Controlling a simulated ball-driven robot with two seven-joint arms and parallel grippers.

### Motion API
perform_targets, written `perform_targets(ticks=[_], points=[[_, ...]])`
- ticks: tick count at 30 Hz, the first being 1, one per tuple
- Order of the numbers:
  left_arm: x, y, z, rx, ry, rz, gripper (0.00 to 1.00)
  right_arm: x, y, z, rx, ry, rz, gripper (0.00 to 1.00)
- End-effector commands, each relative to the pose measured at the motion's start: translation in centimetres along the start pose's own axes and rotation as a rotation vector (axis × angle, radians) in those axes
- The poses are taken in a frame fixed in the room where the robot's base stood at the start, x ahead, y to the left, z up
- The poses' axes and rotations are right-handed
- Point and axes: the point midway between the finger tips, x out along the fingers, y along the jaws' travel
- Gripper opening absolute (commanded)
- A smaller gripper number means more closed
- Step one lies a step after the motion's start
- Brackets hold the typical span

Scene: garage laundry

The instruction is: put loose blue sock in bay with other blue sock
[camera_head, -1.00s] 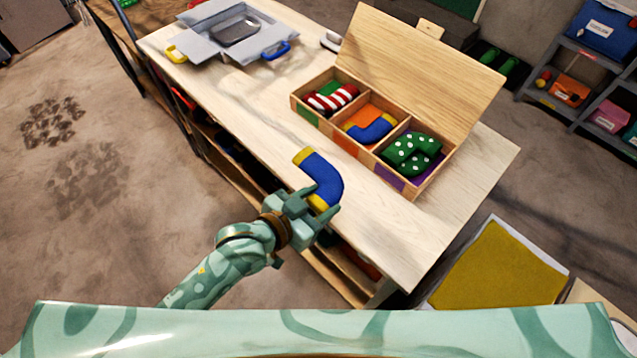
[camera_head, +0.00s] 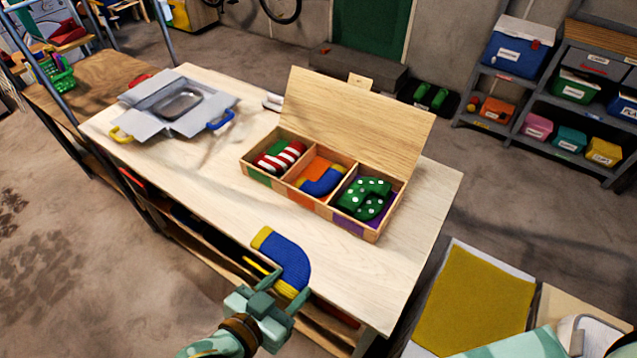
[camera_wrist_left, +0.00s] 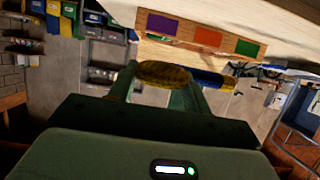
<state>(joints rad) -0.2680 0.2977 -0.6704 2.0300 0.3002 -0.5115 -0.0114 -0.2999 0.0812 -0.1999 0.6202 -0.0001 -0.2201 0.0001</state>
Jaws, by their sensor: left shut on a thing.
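The loose blue sock (camera_head: 284,262) has yellow ends. My left gripper (camera_head: 287,298) is shut on its lower yellow end and holds it at the table's front edge, in front of the box. In the left wrist view the sock's yellow end (camera_wrist_left: 165,73) is between the fingers. The wooden box (camera_head: 341,223) has its lid raised and three bays. The middle bay has an orange lining and holds the other blue sock (camera_head: 322,183). The left bay holds a red and white striped sock (camera_head: 280,157). The right bay holds a green sock with white dots (camera_head: 364,197). My right gripper is out of view.
A grey open case (camera_head: 150,123) with yellow and blue handles lies at the table's far left. Bare wood lies between the sock and the box. A yellow mat (camera_head: 475,300) is right of the table. Shelves with bins (camera_head: 497,119) stand behind.

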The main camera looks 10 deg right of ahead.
Motion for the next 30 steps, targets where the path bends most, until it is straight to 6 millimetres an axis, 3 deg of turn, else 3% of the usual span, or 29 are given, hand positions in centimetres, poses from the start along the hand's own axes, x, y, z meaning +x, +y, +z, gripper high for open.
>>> perform_targets(ticks=[16,20,26,30], points=[[0.0,0.0,0.0,-0.001,0.000,-0.003,0.26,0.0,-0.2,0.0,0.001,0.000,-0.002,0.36],[-0.1,-0.1,1.2,-0.004,-0.003,-0.012,0.26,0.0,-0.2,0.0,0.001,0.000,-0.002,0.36],[-1.1,-4.6,-0.2,-0.052,0.005,-0.128,0.26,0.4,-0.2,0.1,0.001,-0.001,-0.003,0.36],[-2.4,-10.3,-2.9,-0.117,0.009,-0.285,0.26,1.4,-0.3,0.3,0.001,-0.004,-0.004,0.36]])
